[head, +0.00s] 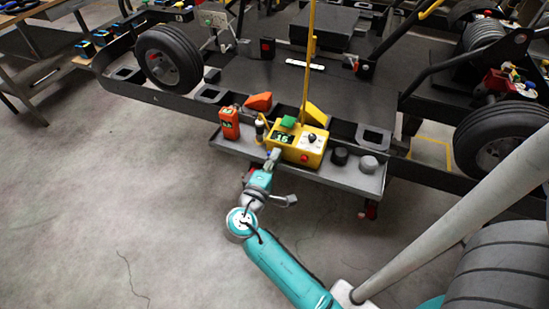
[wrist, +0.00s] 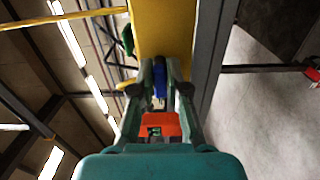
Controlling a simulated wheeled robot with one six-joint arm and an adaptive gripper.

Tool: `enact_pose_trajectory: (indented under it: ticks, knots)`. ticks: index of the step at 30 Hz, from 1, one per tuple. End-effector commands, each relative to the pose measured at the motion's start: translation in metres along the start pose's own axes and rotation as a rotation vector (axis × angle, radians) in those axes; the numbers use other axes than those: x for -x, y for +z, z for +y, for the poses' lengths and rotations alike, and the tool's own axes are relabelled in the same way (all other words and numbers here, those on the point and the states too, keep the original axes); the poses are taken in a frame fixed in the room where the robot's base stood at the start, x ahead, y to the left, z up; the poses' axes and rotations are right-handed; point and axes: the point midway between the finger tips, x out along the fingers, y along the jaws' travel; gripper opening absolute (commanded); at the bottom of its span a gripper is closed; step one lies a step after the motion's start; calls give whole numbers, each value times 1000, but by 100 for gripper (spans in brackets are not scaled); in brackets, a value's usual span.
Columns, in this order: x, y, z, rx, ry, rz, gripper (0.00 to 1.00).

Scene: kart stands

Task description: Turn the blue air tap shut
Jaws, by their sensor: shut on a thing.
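The blue air tap (wrist: 160,78) shows in the wrist view as a narrow blue piece between my two fingertips, beside the yellow box (wrist: 160,28). My gripper (wrist: 160,90) is shut on the tap, and the fingers hide part of it. In the head view my gripper (head: 273,157) reaches the left end of the yellow box (head: 312,158), which sits on a grey shelf. The tap cannot be made out there. How far the tap is turned cannot be told.
The grey shelf (head: 340,180) also carries an orange device (head: 229,123) left of my gripper and dark and grey knobs (head: 369,163) at right. A yellow pole (head: 308,70) rises behind the box. A kart wheel (head: 170,57) stands at upper left. Floor at left is clear.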

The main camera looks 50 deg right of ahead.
Motion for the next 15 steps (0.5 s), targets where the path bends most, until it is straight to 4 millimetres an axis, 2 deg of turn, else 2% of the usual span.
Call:
enact_pose_trajectory:
  ticks: [4,5,6,7,8,15]
  knots:
    - [0,0,-1,1,-3,-1,0]
    - [0,0,-1,1,-3,-1,19]
    - [0,0,-1,1,-3,-1,29]
    - [0,0,-1,1,-3,-1,36]
    - [0,0,-1,1,-2,-1,40]
    - [0,0,-1,1,-2,0,40]
